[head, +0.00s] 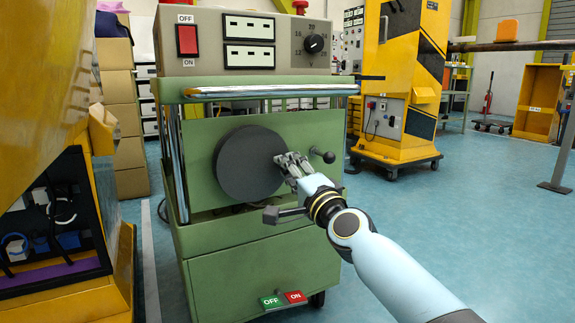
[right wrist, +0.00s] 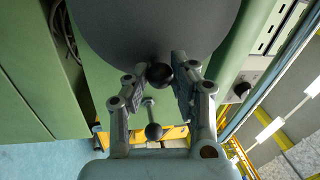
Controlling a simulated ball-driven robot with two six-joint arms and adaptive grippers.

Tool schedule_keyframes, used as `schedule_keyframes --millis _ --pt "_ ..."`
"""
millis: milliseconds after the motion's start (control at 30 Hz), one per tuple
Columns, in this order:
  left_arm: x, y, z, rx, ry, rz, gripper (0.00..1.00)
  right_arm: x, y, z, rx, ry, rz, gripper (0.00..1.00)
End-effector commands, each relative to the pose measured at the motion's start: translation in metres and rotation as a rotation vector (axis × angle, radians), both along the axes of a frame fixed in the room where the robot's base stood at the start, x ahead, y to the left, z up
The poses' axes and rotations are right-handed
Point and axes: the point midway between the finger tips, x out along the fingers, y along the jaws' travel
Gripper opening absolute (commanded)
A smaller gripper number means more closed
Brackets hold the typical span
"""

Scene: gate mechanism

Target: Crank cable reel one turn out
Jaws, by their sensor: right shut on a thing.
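The cable reel is a dark grey disc (head: 248,165) on the front of a green cabinet (head: 205,130). It fills the top of the right wrist view (right wrist: 150,25). My right gripper (head: 284,161) is at the disc's right edge. In the right wrist view its two fingers close around a dark round crank knob (right wrist: 159,75) at the disc's rim. The gripper hides this knob in the head view. My left gripper is out of view.
A ball-ended lever (head: 327,157) sticks out just right of the gripper. A chrome bar (head: 260,90) runs across the cabinet above the reel. Red and green OFF/ON plates (head: 284,299) sit low on the cabinet. Yellow machine parts stand close on the left; blue floor (head: 480,220) is open on the right.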

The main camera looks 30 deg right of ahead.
Motion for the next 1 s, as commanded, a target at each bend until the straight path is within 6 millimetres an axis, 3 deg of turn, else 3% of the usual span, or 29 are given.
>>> schedule_keyframes --millis 200,500,1000 --pt "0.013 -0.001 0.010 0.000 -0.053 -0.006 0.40 -0.001 0.002 -0.014 0.189 0.010 -0.001 0.00" --pt "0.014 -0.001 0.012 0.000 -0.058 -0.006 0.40 -0.001 0.006 -0.024 0.381 0.017 -0.001 0.00" --pt "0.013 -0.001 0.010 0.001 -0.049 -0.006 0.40 -0.001 0.009 -0.029 0.480 0.020 -0.001 0.00"
